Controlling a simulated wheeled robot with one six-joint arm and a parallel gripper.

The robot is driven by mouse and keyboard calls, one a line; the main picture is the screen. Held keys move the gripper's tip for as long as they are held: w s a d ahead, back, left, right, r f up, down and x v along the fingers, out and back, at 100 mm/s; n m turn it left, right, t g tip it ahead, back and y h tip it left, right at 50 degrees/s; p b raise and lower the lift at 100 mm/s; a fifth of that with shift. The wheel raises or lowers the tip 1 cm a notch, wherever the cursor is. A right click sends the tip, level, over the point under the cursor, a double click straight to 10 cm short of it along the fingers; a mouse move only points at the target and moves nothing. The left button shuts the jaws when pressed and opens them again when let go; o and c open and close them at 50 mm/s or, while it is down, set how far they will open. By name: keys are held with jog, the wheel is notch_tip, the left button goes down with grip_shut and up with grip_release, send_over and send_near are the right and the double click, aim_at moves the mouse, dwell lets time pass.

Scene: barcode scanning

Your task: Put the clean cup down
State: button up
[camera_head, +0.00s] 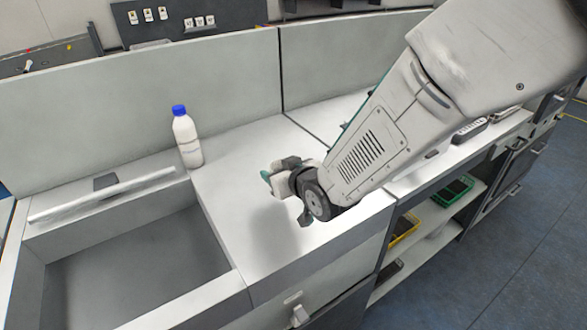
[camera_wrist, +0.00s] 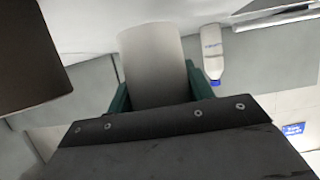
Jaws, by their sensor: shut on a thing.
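My gripper (camera_head: 282,180) is above the white counter (camera_head: 225,185), to the right of the sink. In the wrist view its green fingers (camera_wrist: 160,92) are shut on a plain pale grey cup (camera_wrist: 153,60), one finger on each side. The cup's lower part is hidden behind the dark gripper body. A soft shadow lies on the counter below and left of the gripper. I cannot tell from these views whether the cup touches the counter.
A white bottle with a blue cap (camera_head: 187,138) stands at the counter's back, left of my gripper; it also shows in the wrist view (camera_wrist: 212,55). The open sink (camera_head: 130,265) is at the left. A grey panel (camera_head: 150,88) runs behind. Counter between bottle and gripper is clear.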

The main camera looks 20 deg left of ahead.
jog(key=shift+w+a, duration=0.2)
jog(key=shift+w, duration=0.25)
jog(key=f, duration=0.3)
jog(key=shift+w+a+f, duration=0.15)
jog(key=shift+a+f, duration=0.05)
jog(key=shift+f, duration=0.05)
jog(key=shift+d, duration=0.2)
jog(key=shift+f, duration=0.15)
jog(key=shift+f, duration=0.15)
jog(key=o, duration=1)
